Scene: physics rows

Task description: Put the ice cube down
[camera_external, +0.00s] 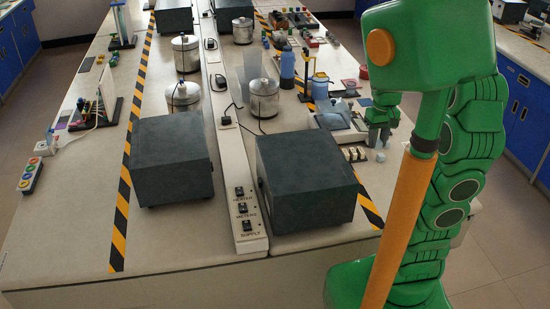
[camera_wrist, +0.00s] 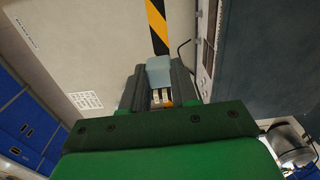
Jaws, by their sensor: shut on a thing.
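The ice cube, a small pale blue block (camera_wrist: 159,70), sits between the tips of my dark gripper fingers (camera_wrist: 157,82) in the wrist view. My gripper is shut on it. In the external view my gripper (camera_external: 378,138) points down near the right edge of the bench, and the pale ice cube (camera_external: 380,157) shows at its fingertips. I cannot tell for sure whether the cube touches the bench top.
A dark grey box (camera_external: 305,180) stands to the left of my gripper, with black-and-yellow tape (camera_external: 369,207) beside it. A small row of pale-topped pieces (camera_external: 354,154) and a blue-grey device (camera_external: 335,120) are close by. Metal pots (camera_external: 264,98) stand farther left.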

